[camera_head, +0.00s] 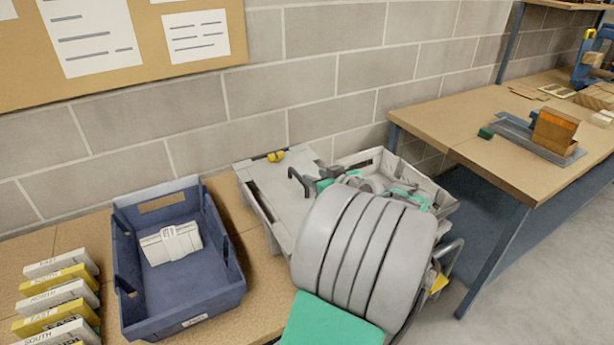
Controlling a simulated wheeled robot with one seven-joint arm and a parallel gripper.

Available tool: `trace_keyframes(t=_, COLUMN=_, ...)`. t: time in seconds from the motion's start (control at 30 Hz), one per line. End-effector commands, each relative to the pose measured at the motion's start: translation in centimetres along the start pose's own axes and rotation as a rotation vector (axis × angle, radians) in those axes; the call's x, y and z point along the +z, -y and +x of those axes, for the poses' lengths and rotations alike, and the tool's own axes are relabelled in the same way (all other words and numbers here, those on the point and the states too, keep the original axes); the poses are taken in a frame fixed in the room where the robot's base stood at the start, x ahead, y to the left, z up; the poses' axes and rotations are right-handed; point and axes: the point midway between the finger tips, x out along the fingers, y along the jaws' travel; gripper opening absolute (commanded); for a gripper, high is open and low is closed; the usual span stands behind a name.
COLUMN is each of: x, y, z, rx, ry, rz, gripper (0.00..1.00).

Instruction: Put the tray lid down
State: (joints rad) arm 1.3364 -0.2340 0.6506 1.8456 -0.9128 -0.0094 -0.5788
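The tray lid (268,192) is a pale grey flat panel with a raised edge and a small yellow piece at its far edge. It lies roughly flat, left of an open pale grey tray (441,192), at the right part of the near bench. A dark bracket-like part stands at the lid's right side; I cannot tell whether it is the lid's handle or part of my gripper. My large grey arm link covers the near right of the lid and the front of the tray. My gripper's fingertips cannot be made out behind it, so its hold is unclear.
A blue bin (222,290) holding a white bundle (171,244) stands left of the lid. Several yellow and white labelled boxes (60,300) stand at far left. A second bench (470,135) carries an orange-brown box (555,128). A block wall (330,60) rises behind.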

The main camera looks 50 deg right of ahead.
Motion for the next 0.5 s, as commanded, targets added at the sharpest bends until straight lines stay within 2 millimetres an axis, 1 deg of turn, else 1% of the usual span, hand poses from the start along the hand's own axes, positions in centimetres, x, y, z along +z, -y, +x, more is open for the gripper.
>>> trace_keyframes(t=0.03, x=0.1, y=-0.2, z=-1.0, rx=0.006, ry=-0.002, rz=0.0, gripper=0.36)
trace_keyframes(t=0.13, x=0.0, y=-0.1, z=-2.1, rx=0.003, ry=-0.001, rz=0.0, gripper=0.36)
trace_keyframes(t=0.27, x=-0.1, y=0.1, z=-2.6, rx=-0.002, ry=0.001, rz=-0.001, gripper=0.36)
trace_keyframes(t=0.33, x=-0.1, y=1.2, z=-2.1, rx=-0.019, ry=0.02, rz=-0.006, gripper=0.36)
trace_keyframes(t=0.37, x=0.0, y=2.2, z=-1.8, rx=-0.036, ry=0.037, rz=-0.011, gripper=0.36)
trace_keyframes(t=0.43, x=0.3, y=5.8, z=-0.7, rx=-0.087, ry=0.103, rz=-0.028, gripper=0.36)
trace_keyframes(t=0.47, x=0.5, y=7.8, z=-0.2, rx=-0.114, ry=0.141, rz=-0.039, gripper=0.36)
trace_keyframes(t=0.5, x=0.9, y=10.9, z=0.2, rx=-0.152, ry=0.199, rz=-0.055, gripper=0.36)
